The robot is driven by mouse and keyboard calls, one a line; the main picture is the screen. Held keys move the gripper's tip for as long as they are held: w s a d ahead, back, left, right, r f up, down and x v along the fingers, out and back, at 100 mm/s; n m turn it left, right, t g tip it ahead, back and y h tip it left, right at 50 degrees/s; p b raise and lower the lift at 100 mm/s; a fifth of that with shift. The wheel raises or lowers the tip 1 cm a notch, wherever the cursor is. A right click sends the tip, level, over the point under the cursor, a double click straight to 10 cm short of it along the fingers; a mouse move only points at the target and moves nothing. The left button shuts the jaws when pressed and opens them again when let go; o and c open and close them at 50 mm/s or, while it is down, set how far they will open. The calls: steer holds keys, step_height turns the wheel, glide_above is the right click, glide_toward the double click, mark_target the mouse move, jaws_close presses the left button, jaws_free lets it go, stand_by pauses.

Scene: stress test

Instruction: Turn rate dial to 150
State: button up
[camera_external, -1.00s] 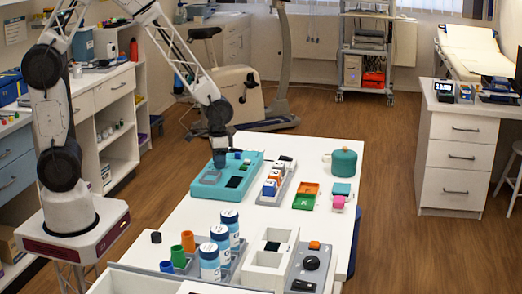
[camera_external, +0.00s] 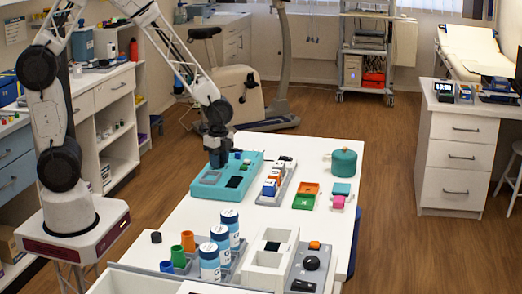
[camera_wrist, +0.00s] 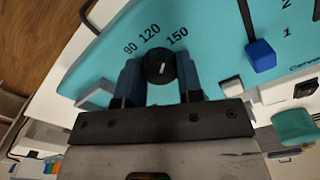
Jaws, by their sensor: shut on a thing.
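The rate dial (camera_wrist: 159,67) is a round black knob with a white pointer line on the teal panel (camera_wrist: 210,45). The numbers 90, 120 and 150 are printed around its far side. The pointer line looks nearly upright in the wrist view, roughly between 120 and 150; its exact setting is hard to read. My gripper (camera_wrist: 160,80) is shut on the dial, with one blue finger on each side. In the external view my gripper (camera_external: 217,160) is down at the far edge of the teal panel (camera_external: 210,190), and hides the dial.
A blue slider knob (camera_wrist: 260,55) sits in a slot right of the dial, near the numbers 1 and 2. A tray of coloured blocks (camera_external: 275,185) stands just right of the panel.

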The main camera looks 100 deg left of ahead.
steer(key=shift+m, duration=1.7)
steer(key=o, duration=0.9)
steer(key=shift+r, duration=0.1)
steer(key=shift+r, duration=3.85)
